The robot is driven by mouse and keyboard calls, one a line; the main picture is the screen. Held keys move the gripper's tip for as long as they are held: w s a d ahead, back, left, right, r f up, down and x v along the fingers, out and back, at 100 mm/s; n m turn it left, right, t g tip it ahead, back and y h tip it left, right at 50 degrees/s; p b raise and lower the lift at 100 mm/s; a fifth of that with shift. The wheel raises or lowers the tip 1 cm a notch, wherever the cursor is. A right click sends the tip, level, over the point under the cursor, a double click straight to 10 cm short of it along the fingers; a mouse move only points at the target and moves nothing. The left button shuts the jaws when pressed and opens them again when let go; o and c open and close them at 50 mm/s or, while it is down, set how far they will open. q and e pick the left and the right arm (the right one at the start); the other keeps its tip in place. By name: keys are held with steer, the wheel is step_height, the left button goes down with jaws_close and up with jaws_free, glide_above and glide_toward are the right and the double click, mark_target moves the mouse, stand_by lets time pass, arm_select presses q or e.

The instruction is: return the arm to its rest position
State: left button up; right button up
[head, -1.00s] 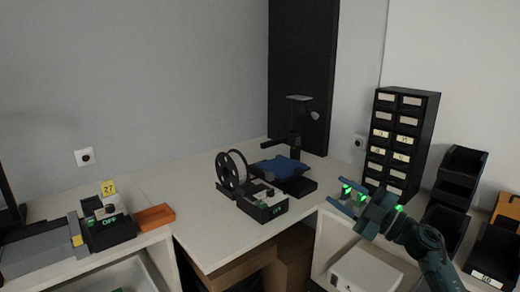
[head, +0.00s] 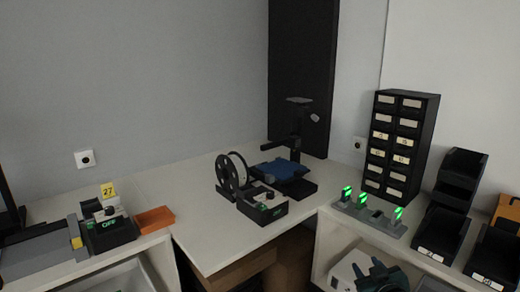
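My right gripper (head: 380,277) shows only in part at the bottom edge of the head view, right of centre. It is dark teal and sits low, in front of the right-hand counter and over the white box under it. Its fingers are too small and dark to tell whether they are open or shut, and I see nothing held in it. My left gripper is not in view.
A grey holder (head: 385,224) with green-lit pieces lies on the right counter, near a black drawer cabinet (head: 423,150) and black bins (head: 440,232). A filament spool (head: 233,174) and printer (head: 286,172) stand on the middle table. An orange tray (head: 155,219) is at left.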

steer(key=s+a+f+g+y, duration=0.1)
steer(key=s+a+f, duration=0.3)
steer(key=s, duration=0.6)
steer(key=s+a+f+g+y, duration=0.1)
steer(key=s+a+f, duration=0.3)
steer(key=s, duration=0.6)
steer(key=s+a+f+g+y, duration=0.1)
steer(key=s+a+f, duration=0.3)
steer(key=s, duration=0.6)
steer(key=shift+a+f+m+g, duration=0.2)
steer(key=shift+a+m+g, duration=0.2)
steer(key=shift+a+g, duration=0.4)
steer(key=shift+s+d, duration=0.1)
steer(key=shift+s, duration=0.05)
